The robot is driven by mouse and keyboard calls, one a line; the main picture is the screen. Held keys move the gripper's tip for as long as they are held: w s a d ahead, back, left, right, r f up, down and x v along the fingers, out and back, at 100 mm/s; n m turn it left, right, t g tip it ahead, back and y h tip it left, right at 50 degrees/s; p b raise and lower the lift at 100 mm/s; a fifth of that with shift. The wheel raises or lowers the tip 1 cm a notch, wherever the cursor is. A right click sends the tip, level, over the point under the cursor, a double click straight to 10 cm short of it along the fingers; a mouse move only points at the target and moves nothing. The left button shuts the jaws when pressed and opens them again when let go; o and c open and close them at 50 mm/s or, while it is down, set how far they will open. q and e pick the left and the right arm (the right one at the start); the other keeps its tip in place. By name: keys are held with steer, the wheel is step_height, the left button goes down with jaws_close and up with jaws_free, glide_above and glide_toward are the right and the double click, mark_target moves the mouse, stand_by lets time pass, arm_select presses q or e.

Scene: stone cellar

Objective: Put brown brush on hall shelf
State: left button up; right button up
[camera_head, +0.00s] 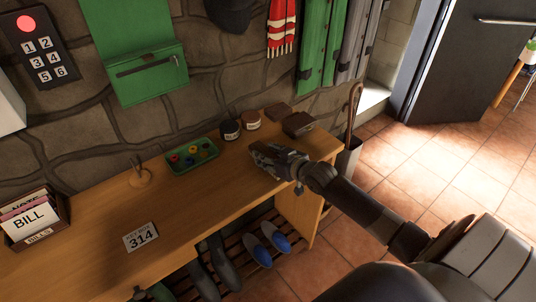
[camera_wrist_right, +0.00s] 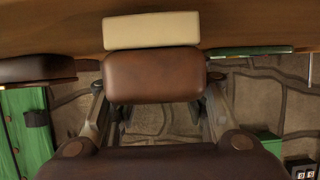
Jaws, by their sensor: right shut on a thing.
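The brown brush (camera_wrist_right: 155,75) shows in the right wrist view, with a brown back and a cream bristle block (camera_wrist_right: 152,31) toward the wood surface. My right gripper (camera_head: 262,158) is shut on it, a finger on each side of the back. In the head view the gripper is at the right front part of the wooden hall shelf top (camera_head: 215,190) and hides the brush. I cannot tell whether the bristles touch the wood. My left gripper is not in view.
Beyond my gripper on the shelf stand a dark brown block (camera_head: 298,124), a flatter brown piece (camera_head: 278,111) and two small jars (camera_head: 230,130). A green tray (camera_head: 192,156) lies left of it, and a 314 card (camera_head: 141,237) further left. Shoes (camera_head: 270,242) are below.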

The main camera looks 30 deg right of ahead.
steer(key=shift+f, duration=0.15)
steer(key=shift+f, duration=0.15)
steer(key=o, duration=1.1)
steer(key=shift+r, duration=0.2)
steer(key=shift+s, duration=0.3)
steer(key=v, duration=1.1)
steer(key=shift+b, duration=0.3)
